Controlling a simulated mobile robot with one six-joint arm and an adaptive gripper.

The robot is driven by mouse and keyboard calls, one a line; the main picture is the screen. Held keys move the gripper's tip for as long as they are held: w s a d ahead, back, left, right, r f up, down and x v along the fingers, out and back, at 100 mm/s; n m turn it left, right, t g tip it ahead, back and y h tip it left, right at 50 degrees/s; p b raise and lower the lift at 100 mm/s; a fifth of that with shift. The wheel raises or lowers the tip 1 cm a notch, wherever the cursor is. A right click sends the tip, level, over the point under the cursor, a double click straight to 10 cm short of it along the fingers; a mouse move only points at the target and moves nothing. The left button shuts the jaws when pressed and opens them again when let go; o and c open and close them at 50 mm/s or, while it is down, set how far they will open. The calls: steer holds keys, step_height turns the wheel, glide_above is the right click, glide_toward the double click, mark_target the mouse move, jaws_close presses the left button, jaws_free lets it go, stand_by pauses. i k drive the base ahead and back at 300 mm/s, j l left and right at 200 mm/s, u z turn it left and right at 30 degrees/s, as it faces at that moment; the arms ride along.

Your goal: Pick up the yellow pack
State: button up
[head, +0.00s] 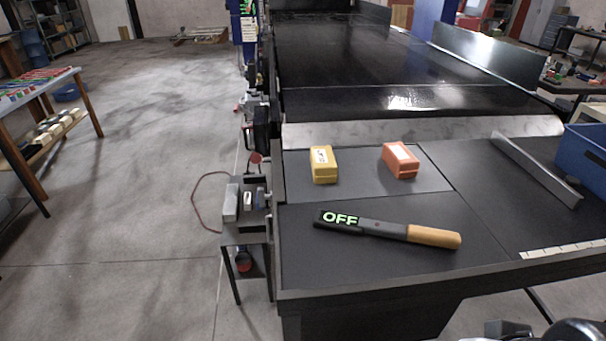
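The yellow pack (323,165) is a small box with a white label on top. It sits on the grey panel (435,182) at the near end of the conveyor, left of the orange pack. Nothing touches it and it is fully visible. At the bottom right edge, dark and grey rounded parts show that may belong to my arm. My gripper's fingers cannot be seen.
An orange pack (400,161) sits to the right. A detector wand (385,231) reading "OFF", with a tan handle, lies in front. A metal guide bar (537,170) and blue bin (584,155) stand at right.

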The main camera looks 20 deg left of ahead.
mark_target(324, 168)
steer(key=j+z, duration=0.15)
steer(key=j, duration=0.3)
steer(key=j+z, duration=0.2)
steer(key=j, duration=0.25)
steer(key=k+j+z, duration=0.15)
steer(key=j, duration=0.3)
steer(key=k+j+z, duration=0.2)
steer(key=j, duration=0.2)
steer(key=j+z, duration=0.15)
steer(key=j, duration=0.3)
steer(key=k+j+z, duration=0.2)
steer(key=j, duration=0.2)
steer(key=i+j+z, duration=0.2)
steer(key=i+j, duration=0.2)
steer(key=i+j+z, duration=0.2)
steer(key=i+j, duration=0.15)
steer(key=i+j+z, duration=0.2)
steer(key=j, duration=0.35)
steer(key=i, duration=0.1)
